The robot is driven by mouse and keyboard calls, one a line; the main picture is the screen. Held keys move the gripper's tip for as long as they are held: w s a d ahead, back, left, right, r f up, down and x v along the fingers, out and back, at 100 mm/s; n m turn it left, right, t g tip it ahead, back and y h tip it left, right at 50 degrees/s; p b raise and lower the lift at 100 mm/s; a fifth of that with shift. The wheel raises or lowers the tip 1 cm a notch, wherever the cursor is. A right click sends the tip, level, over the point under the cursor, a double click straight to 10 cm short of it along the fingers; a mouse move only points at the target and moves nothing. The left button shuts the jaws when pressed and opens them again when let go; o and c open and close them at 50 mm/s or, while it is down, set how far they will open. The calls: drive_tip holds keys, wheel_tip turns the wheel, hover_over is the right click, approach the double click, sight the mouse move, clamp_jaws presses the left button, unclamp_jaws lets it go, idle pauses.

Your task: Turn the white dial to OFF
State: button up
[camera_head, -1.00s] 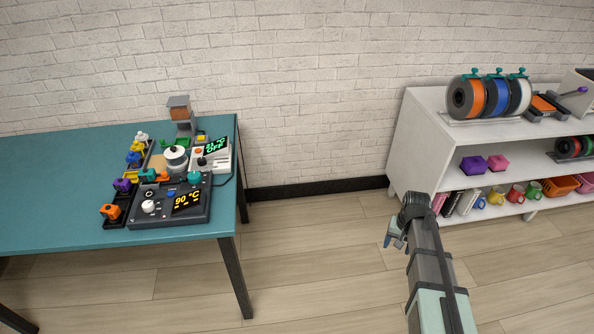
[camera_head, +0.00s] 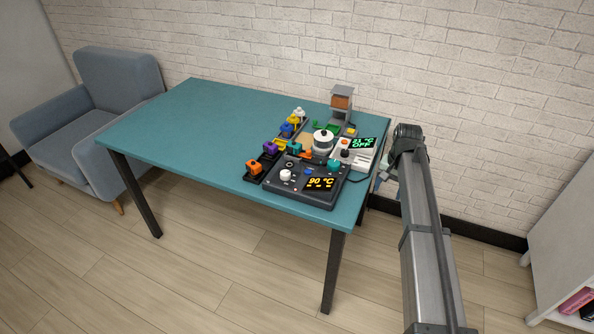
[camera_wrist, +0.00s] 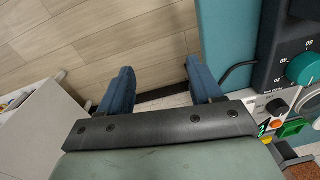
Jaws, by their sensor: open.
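The white dial (camera_head: 285,175) sits on the front left of a dark control panel (camera_head: 308,198) on the teal table (camera_head: 180,130). The panel's yellow display (camera_head: 320,183) reads 90 °C, and a small red light glows beside it. The dial's pointer is too small to read. My gripper (camera_head: 385,174) is right of the table's right edge, apart from the panel. In the wrist view my gripper (camera_wrist: 161,84) is open, with two blue fingers and nothing between them. That view shows a teal dial (camera_wrist: 304,68) on the dark panel; the white dial is out of it.
A white device (camera_head: 356,156), its green display reading OFF, stands behind the panel. A white-lidded pot (camera_head: 323,140), a grey hopper (camera_head: 341,100) and several coloured knobbed pieces crowd nearby. The table's left half is clear. A blue armchair (camera_head: 115,85) stands at left, a white shelf (camera_head: 570,260) at right.

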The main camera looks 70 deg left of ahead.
drive_tip(key=s+a+r+n, duration=0.1)
drive_tip(key=s+a+r, duration=0.3)
drive_tip(key=s+a, duration=0.3)
drive_tip(key=s+a+r+n, duration=0.1)
drive_tip(key=s+a+r, duration=0.2)
drive_tip(key=s+a, duration=0.45)
approach(285, 173)
drive_tip(key=shift+n, duration=0.3)
wheel_tip(285, 173, down, 9)
drive_tip(key=shift+s+a+r, duration=0.1)
drive_tip(key=shift+a+r, duration=0.05)
drive_tip(key=shift+r, duration=0.05)
drive_tip(key=c, duration=1.1)
drive_tip(key=shift+o, duration=0.2)
